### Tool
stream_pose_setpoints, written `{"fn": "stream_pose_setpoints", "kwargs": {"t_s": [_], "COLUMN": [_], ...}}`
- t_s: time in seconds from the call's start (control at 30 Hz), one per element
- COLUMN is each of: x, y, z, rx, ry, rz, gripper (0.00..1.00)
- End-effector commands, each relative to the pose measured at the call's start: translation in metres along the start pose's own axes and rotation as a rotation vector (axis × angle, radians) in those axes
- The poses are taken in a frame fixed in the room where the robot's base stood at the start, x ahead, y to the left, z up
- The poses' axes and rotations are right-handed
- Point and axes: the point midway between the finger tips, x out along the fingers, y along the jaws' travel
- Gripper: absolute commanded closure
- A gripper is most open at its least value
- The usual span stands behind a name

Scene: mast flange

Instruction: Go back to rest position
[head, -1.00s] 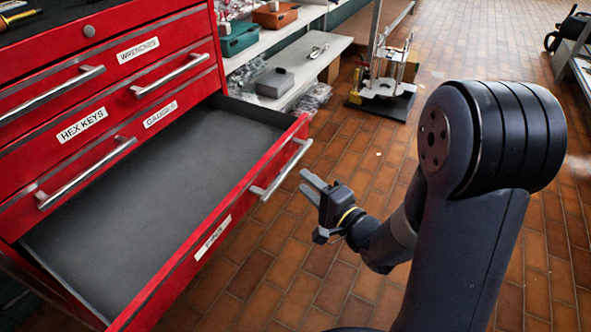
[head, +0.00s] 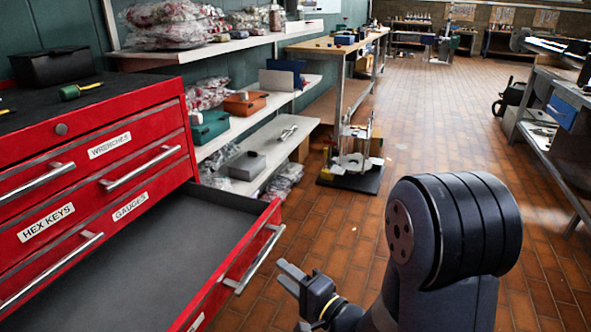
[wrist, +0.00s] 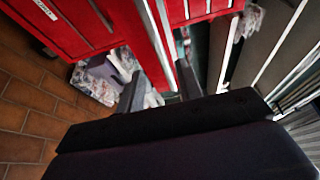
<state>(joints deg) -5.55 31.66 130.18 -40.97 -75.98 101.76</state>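My gripper (head: 287,270) is in front of the open drawer's handle, in the lower middle of the head view. It is empty, and in the wrist view its two fingers (wrist: 160,88) stand apart with a gap between them. The red tool cabinet (head: 60,190) fills the left of the head view. Its lowest visible drawer (head: 150,270) is pulled out, and the part of its floor in view is bare. The drawer handle (head: 258,258) is close to my fingertips, but I cannot tell the exact gap.
A shelf (head: 270,155) with boxes and bagged parts runs along the left wall. A stand on a black base (head: 350,178) is on the floor beyond the drawer. A workbench (head: 570,140) stands at the right. The tiled floor between (head: 440,120) is clear.

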Motion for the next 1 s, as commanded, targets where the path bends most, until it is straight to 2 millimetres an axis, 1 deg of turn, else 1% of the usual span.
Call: {"fn": "stream_pose_setpoints", "kwargs": {"t_s": [0.03,0.1,0.3,0.4,0.5,0.7,1.0], "x": [0.01,0.024,0.061,0.076,0.086,0.093,0.093], "y": [0.001,0.001,0.001,0.001,0.0,-0.001,-0.001], "z": [0.001,0.001,0.001,0.001,0.002,0.005,0.004], "rx": [-0.003,-0.002,0.0,0.0,0.0,0.001,0.0], "ry": [-0.005,-0.005,-0.003,-0.002,-0.001,0.0,0.001], "rz": [-0.003,-0.004,-0.004,-0.003,-0.003,-0.002,-0.002], "gripper": [0.65,0.65,0.65,0.65,0.65,0.65,0.65]}}
